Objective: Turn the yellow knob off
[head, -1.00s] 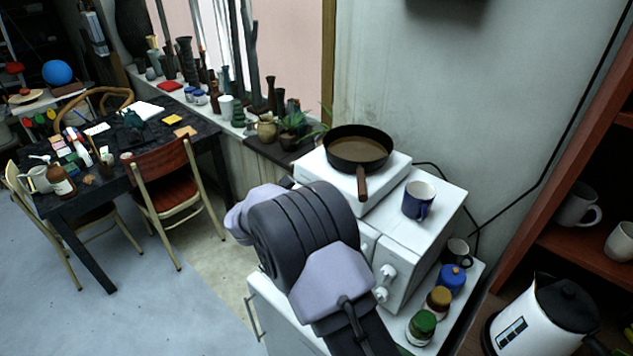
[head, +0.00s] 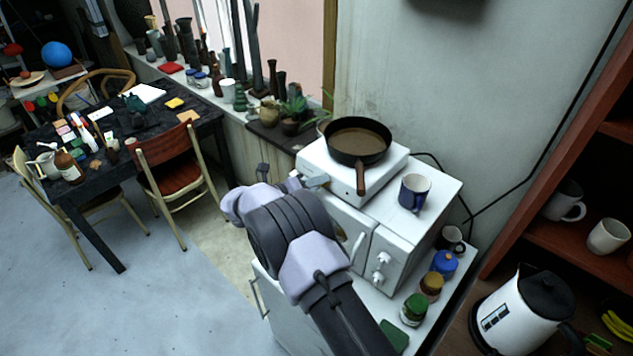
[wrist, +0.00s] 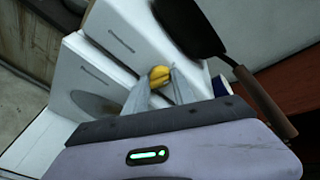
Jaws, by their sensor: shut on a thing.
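The yellow knob (wrist: 158,75) shows in the wrist view on the front of the white hot plate (wrist: 112,32). My gripper (wrist: 159,82) has one finger on each side of the knob and is shut on it. In the head view the hot plate (head: 312,156) stands on a white oven, with a dark pan (head: 358,138) on top. There my wrist and arm hide the knob, and only a bit of my gripper shows at the hot plate's front left.
A blue and white mug (head: 414,194) stands on the white oven (head: 412,240), right of the hot plate. Several small jars (head: 430,286) stand right of the oven. A white kettle (head: 520,312) is at the lower right. A plant (head: 292,112) stands left of the hot plate.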

